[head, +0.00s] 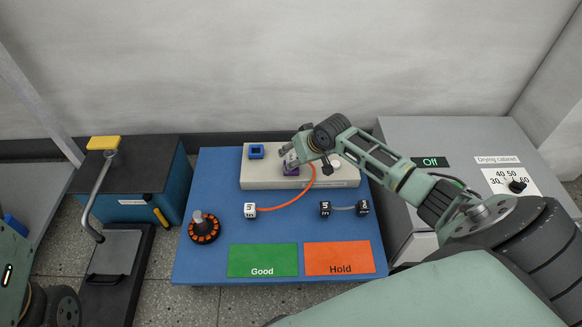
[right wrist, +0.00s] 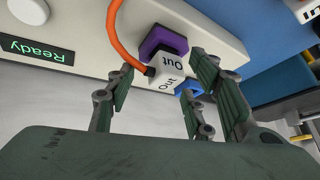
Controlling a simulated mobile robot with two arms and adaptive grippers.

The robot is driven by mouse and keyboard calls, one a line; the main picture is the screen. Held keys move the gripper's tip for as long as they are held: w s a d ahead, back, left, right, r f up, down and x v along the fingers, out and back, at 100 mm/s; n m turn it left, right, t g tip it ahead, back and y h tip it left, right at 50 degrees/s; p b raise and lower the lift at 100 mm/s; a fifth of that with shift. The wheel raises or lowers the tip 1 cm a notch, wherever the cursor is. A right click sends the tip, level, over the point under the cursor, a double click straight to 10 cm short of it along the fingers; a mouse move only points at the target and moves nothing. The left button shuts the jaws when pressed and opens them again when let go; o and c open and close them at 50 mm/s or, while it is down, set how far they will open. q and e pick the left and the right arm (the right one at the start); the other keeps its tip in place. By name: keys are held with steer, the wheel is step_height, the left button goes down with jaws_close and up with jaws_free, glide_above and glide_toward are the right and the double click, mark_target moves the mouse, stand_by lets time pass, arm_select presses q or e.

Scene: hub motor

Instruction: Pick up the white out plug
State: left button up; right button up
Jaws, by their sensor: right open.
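The white out plug (right wrist: 168,72), a cube marked "Out" on its faces, sits at the purple socket (right wrist: 162,44) of the tester box, with an orange cable running from it. My right gripper (right wrist: 164,85) is open, with its fingers on either side of the plug; I cannot tell whether they touch it. In the head view my right gripper (head: 291,155) is over the purple socket (head: 291,170) and partly hides the plug. My left gripper is not in view.
The beige tester box (head: 340,178) stands at the back of the blue table (head: 215,171). In front are a white cube plug (head: 250,210) on the orange cable, two black-and-white cubes (head: 325,208) on a grey cable and an orange-black motor (head: 203,229). A drying cabinet (head: 450,135) stands right.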

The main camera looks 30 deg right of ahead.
steer(key=shift+w+f, duration=0.35)
steer(key=shift+f, duration=0.2)
steer(key=shift+r, duration=0.1)
jaws_close()
